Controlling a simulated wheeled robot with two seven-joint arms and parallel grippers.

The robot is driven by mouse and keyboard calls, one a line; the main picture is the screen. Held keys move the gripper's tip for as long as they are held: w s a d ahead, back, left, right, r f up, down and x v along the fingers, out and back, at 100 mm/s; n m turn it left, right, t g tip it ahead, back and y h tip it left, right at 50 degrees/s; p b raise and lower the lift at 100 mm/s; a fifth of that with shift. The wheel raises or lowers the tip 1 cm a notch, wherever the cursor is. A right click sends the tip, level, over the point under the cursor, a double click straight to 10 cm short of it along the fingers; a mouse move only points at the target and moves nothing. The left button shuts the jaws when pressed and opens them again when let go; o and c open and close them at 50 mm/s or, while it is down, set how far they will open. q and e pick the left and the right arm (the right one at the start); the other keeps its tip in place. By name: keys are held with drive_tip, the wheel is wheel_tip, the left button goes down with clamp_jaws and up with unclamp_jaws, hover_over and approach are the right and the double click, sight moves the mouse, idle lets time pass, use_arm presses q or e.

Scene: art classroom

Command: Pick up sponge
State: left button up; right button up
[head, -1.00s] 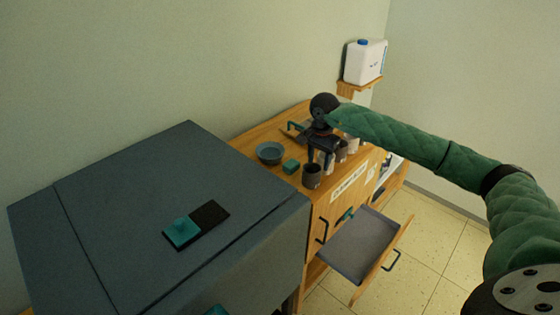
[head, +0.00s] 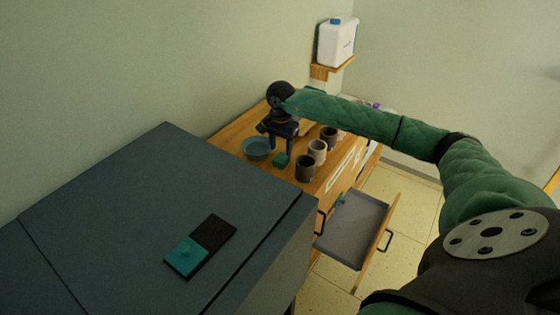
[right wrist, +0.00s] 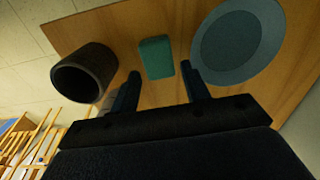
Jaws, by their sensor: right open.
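The sponge is a small teal-green block (head: 282,160) on the wooden counter, between a blue-grey bowl and a dark cup. In the right wrist view the sponge (right wrist: 156,57) lies just beyond and between my two fingertips. My right gripper (head: 283,146) is open and empty, close above the sponge in the head view; its fingers also show in the right wrist view (right wrist: 162,80). My left gripper is out of view.
The bowl (head: 257,149) and the dark cup (head: 305,168) stand close on either side of the sponge. More cups (head: 318,152) stand behind. An open drawer (head: 352,228) sticks out below. A large dark box-shaped unit (head: 130,200) fills the left foreground.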

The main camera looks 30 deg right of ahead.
sight(281, 157)
drive_tip(key=f, duration=0.4)
drive_tip(key=shift+s+d+f, duration=0.1)
drive_tip(key=shift+s, duration=0.15)
drive_tip(key=shift+w+f, duration=0.1)
drive_tip(key=c, duration=0.6)
